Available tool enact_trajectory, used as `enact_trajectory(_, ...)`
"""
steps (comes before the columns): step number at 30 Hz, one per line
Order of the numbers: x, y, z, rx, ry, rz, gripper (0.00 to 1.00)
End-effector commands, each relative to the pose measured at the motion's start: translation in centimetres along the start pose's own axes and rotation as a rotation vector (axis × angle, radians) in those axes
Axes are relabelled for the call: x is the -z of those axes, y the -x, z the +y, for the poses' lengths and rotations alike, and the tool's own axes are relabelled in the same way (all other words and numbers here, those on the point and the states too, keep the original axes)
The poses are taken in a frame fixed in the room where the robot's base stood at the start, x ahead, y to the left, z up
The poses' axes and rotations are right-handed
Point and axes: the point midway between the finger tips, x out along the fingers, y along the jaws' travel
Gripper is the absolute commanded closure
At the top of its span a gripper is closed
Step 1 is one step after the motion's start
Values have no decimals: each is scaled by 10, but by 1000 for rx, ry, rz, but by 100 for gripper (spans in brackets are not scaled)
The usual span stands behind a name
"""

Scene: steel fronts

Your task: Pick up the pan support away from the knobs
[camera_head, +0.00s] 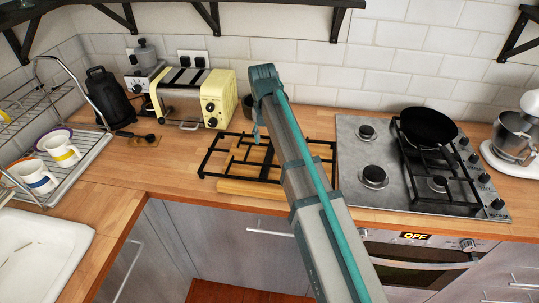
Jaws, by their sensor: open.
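One black pan support (212,161) lies on the worktop left of the hob, partly over a wooden board (250,188). My arm crosses in front of it and hides its middle. A second black pan support (459,185) sits on the right side of the steel hob (350,148), beside the knobs (485,178), with a black pan (428,126) on it. My arm rises from the bottom and bends above the first pan support. A small teal part of it shows hanging behind the bend.
A yellow toaster (190,98) stands behind and left of the first pan support. The hob's left burners (372,177) are bare. A dish rack with mugs (62,150) and a sink (40,250) are at left. A stand mixer (515,135) is at far right.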

Motion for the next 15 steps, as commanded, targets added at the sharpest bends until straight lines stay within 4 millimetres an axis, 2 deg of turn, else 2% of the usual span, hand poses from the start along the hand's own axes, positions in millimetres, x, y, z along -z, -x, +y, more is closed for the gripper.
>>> enact_trajectory(3,1,-11,0,0,0,1,44)
enact_trajectory(10,0,-23,-1,0,-1,0,44)
enact_trajectory(15,1,-42,-2,1,0,2,44)
